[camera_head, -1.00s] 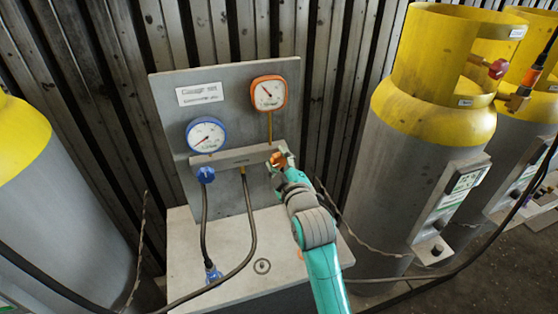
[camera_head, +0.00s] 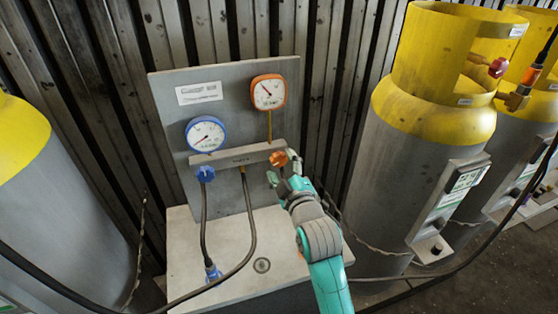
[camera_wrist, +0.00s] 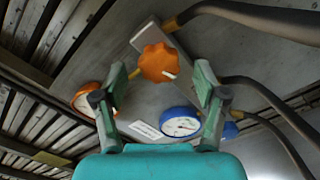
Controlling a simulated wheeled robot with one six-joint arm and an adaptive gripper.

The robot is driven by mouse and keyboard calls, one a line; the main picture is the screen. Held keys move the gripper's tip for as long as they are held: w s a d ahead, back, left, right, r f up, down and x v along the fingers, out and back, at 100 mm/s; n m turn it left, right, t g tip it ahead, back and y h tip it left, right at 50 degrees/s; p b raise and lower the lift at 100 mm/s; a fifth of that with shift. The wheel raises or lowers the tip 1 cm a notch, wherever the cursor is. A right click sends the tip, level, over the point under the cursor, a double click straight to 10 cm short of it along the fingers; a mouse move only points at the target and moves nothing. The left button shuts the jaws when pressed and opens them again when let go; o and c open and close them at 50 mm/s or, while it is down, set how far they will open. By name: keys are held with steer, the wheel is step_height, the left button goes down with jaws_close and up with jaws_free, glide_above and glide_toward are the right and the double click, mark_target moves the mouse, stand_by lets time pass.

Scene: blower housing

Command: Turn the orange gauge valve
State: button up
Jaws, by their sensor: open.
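The orange valve knob (camera_head: 279,158) sits at the right end of the manifold bar, below the orange-rimmed gauge (camera_head: 268,92). In the wrist view the lobed orange knob (camera_wrist: 158,62) lies ahead of and between my fingers, with a white mark on its face. My gripper (camera_head: 283,179) is just below and in front of the knob in the head view. Its two fingers stand apart in the wrist view (camera_wrist: 160,85), with nothing held. The orange gauge (camera_wrist: 88,97) is partly hidden behind the left finger.
The blue gauge (camera_head: 205,134) and blue valve knob (camera_head: 205,174) are on the left of the panel (camera_head: 222,80). Dark hoses (camera_head: 252,225) hang below the bar. A yellow-topped cylinder (camera_head: 425,180) stands close on the right, another (camera_head: 45,200) on the left.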

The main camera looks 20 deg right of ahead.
steer(key=s, duration=0.9)
steer(key=s+f+m+g, duration=0.1)
steer(key=s+f+m, duration=0.3)
steer(key=s+f, duration=1.15)
steer(key=s+m+g, duration=0.2)
steer(key=s+m, duration=0.4)
steer(key=s, duration=2)
steer(key=shift+d, duration=0.15)
